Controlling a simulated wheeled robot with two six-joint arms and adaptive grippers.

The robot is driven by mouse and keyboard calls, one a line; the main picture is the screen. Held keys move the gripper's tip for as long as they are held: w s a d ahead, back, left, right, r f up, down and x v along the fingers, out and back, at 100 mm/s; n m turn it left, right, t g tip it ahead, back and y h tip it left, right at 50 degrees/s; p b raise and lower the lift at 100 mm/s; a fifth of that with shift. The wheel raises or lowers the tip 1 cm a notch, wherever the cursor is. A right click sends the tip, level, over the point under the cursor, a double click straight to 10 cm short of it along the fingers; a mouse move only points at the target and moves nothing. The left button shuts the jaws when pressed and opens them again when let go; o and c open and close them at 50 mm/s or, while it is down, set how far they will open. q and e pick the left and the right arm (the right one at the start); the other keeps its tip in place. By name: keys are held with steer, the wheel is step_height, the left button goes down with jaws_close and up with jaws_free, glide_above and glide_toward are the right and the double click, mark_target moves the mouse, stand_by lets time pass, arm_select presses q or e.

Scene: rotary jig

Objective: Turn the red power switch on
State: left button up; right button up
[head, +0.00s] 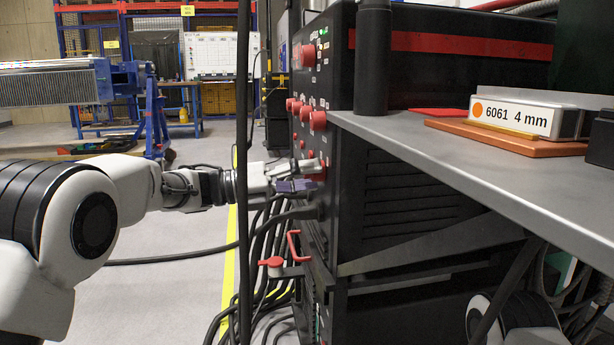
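The black power unit (400,200) stands right of centre, its front panel seen at a steep angle. My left gripper (312,174) reaches in from the left and has its fingertips at the panel. A red part (321,173), possibly the power switch, shows at the fingertips and is partly hidden by them. The two fingers look apart there, one above the other. I cannot tell whether they grip the red part, or which way the switch is set. My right gripper is not in view.
More red knobs (318,121) sit higher on the panel. A grey shelf (450,150) juts out at right, with a black cylinder (373,60) and a labelled block (525,115). Black cables (270,240) and a red handle (293,245) are below my gripper. Open floor lies left.

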arm_select(q)
steer(key=shift+a+r, duration=0.1)
steer(key=v, duration=1.1)
steer(key=shift+s+a, duration=0.15)
steer(key=shift+a, duration=0.2)
steer(key=shift+a, duration=0.1)
